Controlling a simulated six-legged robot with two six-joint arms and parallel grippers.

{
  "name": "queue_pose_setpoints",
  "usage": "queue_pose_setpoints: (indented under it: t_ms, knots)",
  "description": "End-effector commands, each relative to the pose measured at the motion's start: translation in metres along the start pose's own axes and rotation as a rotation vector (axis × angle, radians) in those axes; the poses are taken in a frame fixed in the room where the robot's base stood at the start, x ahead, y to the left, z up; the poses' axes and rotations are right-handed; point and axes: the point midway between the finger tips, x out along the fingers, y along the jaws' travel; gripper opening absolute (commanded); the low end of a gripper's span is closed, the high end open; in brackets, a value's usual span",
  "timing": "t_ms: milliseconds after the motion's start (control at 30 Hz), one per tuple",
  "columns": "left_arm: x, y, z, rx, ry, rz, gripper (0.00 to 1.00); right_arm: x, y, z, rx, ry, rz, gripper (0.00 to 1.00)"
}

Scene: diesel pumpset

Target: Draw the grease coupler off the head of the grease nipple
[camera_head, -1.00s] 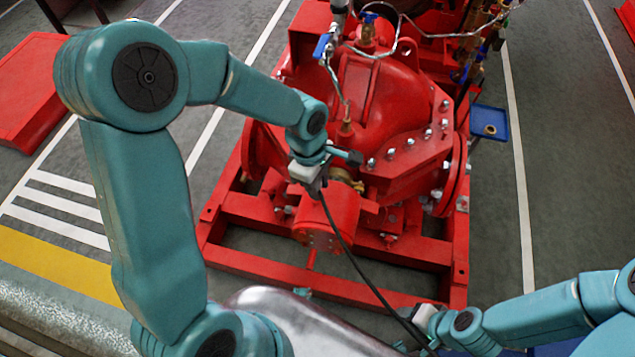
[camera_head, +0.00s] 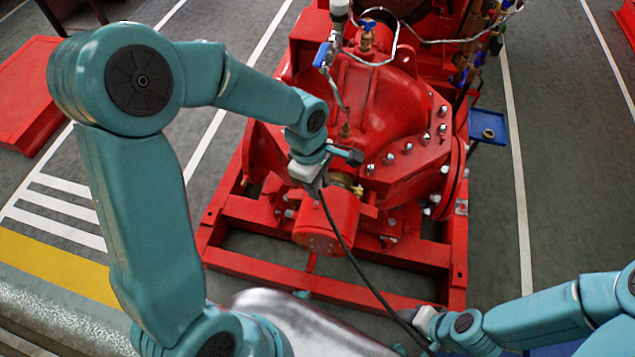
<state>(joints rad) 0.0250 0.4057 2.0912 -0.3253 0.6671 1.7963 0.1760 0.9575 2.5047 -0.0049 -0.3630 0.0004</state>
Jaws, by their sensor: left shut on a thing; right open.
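My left gripper (camera_head: 318,190) is at the red bearing housing (camera_head: 328,225) of the pump, above its top. It is shut on the grease coupler, which is mostly hidden by the gripper. A black grease hose (camera_head: 352,258) runs from under the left gripper down to the right, toward my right gripper (camera_head: 415,318). The grease nipple is hidden behind the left gripper and cannot be made out. My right gripper is low at the right, beside the hose, and open; its fingertips are hard to see.
The red pump casing (camera_head: 385,120) with its bolted flange stands just behind the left gripper. A blue-handled valve and thin pipes (camera_head: 338,75) rise above it. The red base frame (camera_head: 375,294) surrounds the housing. A blue tray (camera_head: 487,127) is at the right.

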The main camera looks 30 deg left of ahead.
Motion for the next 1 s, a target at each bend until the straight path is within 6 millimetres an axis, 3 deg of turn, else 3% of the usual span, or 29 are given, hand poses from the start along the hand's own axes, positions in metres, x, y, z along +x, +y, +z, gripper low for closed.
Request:
queue_pose_setpoints:
  t_ms: [500, 867, 1000]
  knots:
    - [-0.036, 0.000, 0.005, 0.001, 0.000, 0.001, 0.02, -0.025, -0.009, 0.001, 0.000, 0.000, 0.000, 0.57]
    - [-0.037, 0.001, 0.006, 0.011, 0.001, -0.001, 0.02, -0.025, -0.009, 0.001, 0.000, 0.000, 0.000, 0.57]
    - [-0.040, 0.008, 0.006, 0.175, 0.014, -0.017, 0.02, -0.025, -0.009, 0.001, 0.000, 0.000, 0.000, 0.57]
